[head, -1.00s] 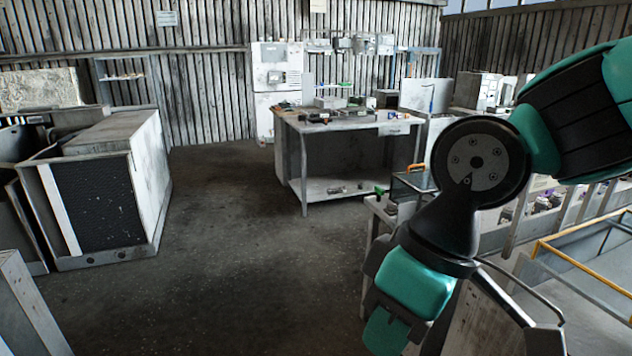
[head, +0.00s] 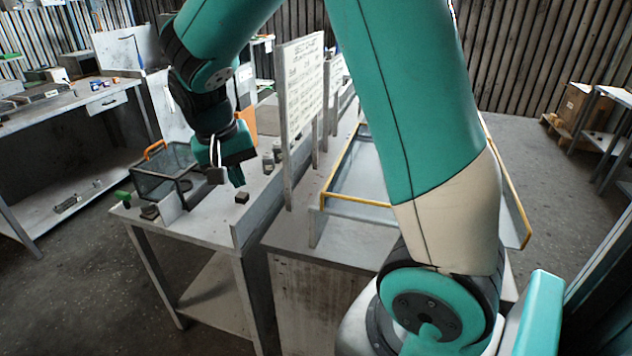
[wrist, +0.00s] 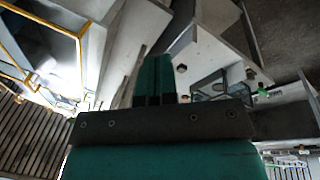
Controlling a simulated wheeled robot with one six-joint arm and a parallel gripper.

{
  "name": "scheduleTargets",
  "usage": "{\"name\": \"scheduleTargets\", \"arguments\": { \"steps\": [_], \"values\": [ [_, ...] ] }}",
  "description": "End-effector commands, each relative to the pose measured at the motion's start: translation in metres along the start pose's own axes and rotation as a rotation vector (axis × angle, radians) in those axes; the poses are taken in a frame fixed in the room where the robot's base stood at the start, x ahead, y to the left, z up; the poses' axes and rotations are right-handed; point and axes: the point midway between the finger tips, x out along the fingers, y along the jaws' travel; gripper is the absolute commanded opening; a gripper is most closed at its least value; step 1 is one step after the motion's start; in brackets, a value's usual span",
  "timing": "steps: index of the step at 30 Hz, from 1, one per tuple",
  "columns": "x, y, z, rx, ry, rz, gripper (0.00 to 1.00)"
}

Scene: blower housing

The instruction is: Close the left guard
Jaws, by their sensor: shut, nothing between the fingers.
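A clear, dark-framed box-like guard (head: 163,178) with an orange handle (head: 154,149) stands on the near left part of the grey bench. I cannot tell for sure whether it is the left guard, or how far it is open. It also shows, small, in the wrist view (wrist: 208,88). My gripper (head: 228,177) points down over the bench, just right of this guard and apart from it. In the wrist view my gripper's fingers (wrist: 154,76) are together with nothing between them.
A white lettered board (head: 302,85) stands upright right of my gripper. A small dark block (head: 242,198) lies on the bench below it. A yellow-edged tray (head: 350,198) is farther right. A green item (head: 123,197) sits at the bench's left edge. A workbench (head: 70,108) stands left.

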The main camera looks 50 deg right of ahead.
Motion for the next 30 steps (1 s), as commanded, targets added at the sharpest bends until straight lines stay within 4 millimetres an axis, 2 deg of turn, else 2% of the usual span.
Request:
{"name": "scheduleTargets", "arguments": {
  "steps": [1, 3, 6, 9, 12, 17, 30],
  "values": [
    [0.016, 0.016, -0.027, 0.148, -0.003, 0.091, 0.00],
    [0.033, 0.038, -0.054, 0.336, 0.012, 0.203, 0.00],
    [0.053, 0.062, -0.077, 0.546, 0.040, 0.330, 0.00],
    [0.065, 0.078, -0.089, 0.680, 0.066, 0.414, 0.00],
    [0.072, 0.086, -0.093, 0.747, 0.081, 0.458, 0.00],
    [0.085, 0.095, -0.092, 0.762, 0.085, 0.472, 0.00],
    [0.160, 0.134, -0.082, 0.757, 0.082, 0.469, 0.00]
  ]
}}
